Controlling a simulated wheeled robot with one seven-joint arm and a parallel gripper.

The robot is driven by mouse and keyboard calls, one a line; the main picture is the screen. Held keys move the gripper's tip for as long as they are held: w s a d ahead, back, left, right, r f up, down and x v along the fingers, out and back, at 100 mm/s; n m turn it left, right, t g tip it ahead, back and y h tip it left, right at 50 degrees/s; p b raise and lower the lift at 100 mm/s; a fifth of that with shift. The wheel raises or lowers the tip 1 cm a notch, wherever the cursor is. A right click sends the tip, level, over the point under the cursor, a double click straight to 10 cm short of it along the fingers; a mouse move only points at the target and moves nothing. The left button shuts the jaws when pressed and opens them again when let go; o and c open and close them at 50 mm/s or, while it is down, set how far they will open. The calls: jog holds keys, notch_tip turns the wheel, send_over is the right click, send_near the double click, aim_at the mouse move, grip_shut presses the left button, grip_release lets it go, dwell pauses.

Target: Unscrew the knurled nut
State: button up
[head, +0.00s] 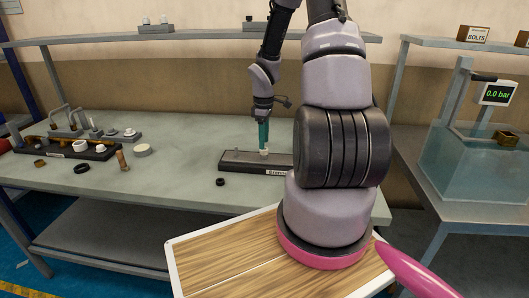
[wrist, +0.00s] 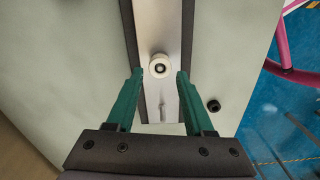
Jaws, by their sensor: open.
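My gripper (wrist: 160,76) has two green fingers, spread apart with nothing held between them. In the wrist view, a white round piece with a dark centre (wrist: 159,66), likely the knurled nut, lies on a grey metal strip between and just beyond the fingertips. A gap shows on each side. In the head view, my gripper (head: 264,134) points down over a labelled fixture (head: 236,160) on the bench. A small white part (head: 264,152) shows at the fingertips. The knurling is too small to make out.
A dark ring (head: 220,182) lies on the bench in front of the fixture; it also shows in the wrist view (wrist: 214,105). At left stand a rack of fittings (head: 66,150), a brass piece (head: 122,160) and a pale round cap (head: 142,150). A water tank (head: 470,165) stands right.

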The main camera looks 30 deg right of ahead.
aim_at(264, 151)
jog(key=m, duration=0.6)
jog(key=shift+m, duration=0.4)
jog(key=m, duration=0.5)
jog(key=shift+m, duration=0.4)
jog(key=m, duration=1.2)
jog(key=shift+f, duration=0.2)
jog(key=shift+f, duration=1.35)
